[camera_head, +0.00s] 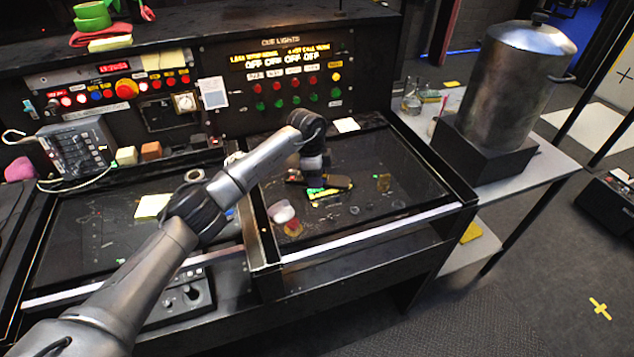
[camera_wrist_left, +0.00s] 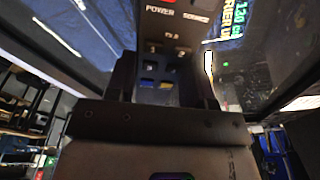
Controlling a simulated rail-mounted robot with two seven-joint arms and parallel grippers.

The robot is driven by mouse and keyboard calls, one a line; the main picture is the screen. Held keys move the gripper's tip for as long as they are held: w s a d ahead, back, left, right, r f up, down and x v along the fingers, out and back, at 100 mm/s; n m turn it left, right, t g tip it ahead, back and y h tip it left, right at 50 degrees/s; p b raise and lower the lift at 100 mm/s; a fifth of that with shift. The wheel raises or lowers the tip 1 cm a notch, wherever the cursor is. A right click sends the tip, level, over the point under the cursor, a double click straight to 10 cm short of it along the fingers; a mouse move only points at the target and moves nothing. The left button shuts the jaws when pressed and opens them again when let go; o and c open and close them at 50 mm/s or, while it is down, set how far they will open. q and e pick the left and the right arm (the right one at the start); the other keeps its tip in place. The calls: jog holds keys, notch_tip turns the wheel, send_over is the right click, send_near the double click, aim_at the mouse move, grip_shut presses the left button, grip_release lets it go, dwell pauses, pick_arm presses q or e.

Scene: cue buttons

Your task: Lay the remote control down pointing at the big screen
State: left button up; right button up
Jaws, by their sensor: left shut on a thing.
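My left gripper (camera_head: 313,172) reaches over the right-hand glass-topped desk section and points down. It is shut on the remote control (camera_head: 337,182), a dark slim bar lying roughly level, close over the glass. In the left wrist view the remote control (camera_wrist_left: 172,22) shows POWER and SOURCE labels and buttons between the fingers of the left gripper (camera_wrist_left: 165,80). I cannot tell whether it touches the glass. No large screen is clearly identifiable in the head view. My right gripper is not in view.
The cue lights panel (camera_head: 283,75) with lit displays stands behind the desk. Small items, including a reddish-white one (camera_head: 283,215), lie on the right desk section. A telephone (camera_head: 75,145) is at left. A large metal urn (camera_head: 517,85) stands on the right side table.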

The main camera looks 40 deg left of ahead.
pick_arm(q)
notch_tip(320, 180, down, 2)
jog(key=shift+f, duration=0.1)
jog(key=o, duration=1)
jog(key=shift+f, duration=0.1)
jog(key=r, duration=0.3)
jog(key=r+p, duration=0.1)
jog(key=r, duration=0.2)
jog(key=a+r+p, duration=0.1)
jog(key=r, duration=0.3)
jog(key=shift+s+a+r, duration=0.1)
jog(key=shift+s, duration=0.25)
notch_tip(320, 180, up, 2)
jog(key=shift+s+a, duration=0.1)
jog(key=shift+a, duration=0.05)
